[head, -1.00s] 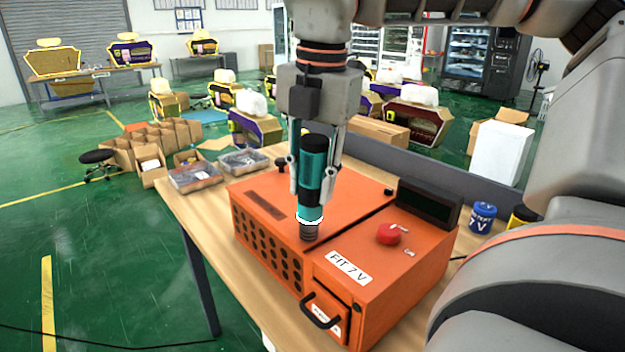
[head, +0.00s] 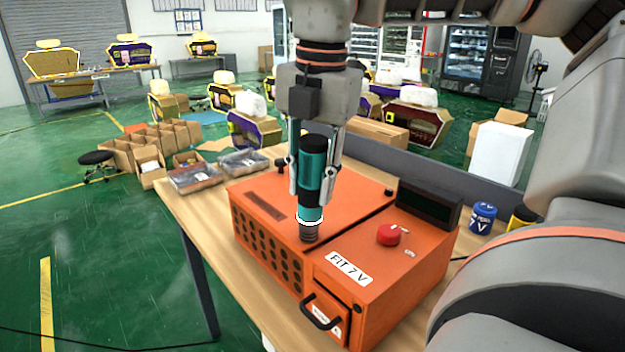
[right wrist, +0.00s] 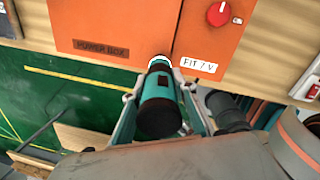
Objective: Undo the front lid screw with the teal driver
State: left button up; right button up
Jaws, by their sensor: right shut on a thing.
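My right gripper (head: 317,185) is shut on the teal driver (head: 311,180), which has a black cap and a dark nose. It holds the driver upright, nose down, over the front edge of the orange power box's lid (head: 340,185). The driver also shows in the right wrist view (right wrist: 160,98), with a finger on each side. The front lid screw is hidden under the nose, and I cannot tell whether the nose touches it. A dark knob-like screw (head: 389,192) stands at the lid's back right and another (head: 281,163) at its back left. My left gripper is out of view.
The box has a red knob (head: 389,234), a dark display (head: 428,203) and a front door with a black handle (head: 320,312). A blue 7 V cell (head: 482,218) and a yellow one (head: 522,217) stand at the right. Clear-lidded trays (head: 195,177) lie at the back left.

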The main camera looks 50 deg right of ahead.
aim_at(311, 136)
jog(key=shift+f, duration=0.1)
jog(key=shift+w+r+p, duration=0.15)
jog(key=shift+r+p, duration=0.2)
jog(key=shift+r, duration=0.6)
jog(key=shift+r+p, duration=0.95)
jog(key=shift+r, duration=1.7)
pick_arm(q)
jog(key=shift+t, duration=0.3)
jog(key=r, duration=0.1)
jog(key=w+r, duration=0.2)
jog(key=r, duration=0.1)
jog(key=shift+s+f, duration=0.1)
pick_arm(e)
jog(key=shift+f, duration=0.1)
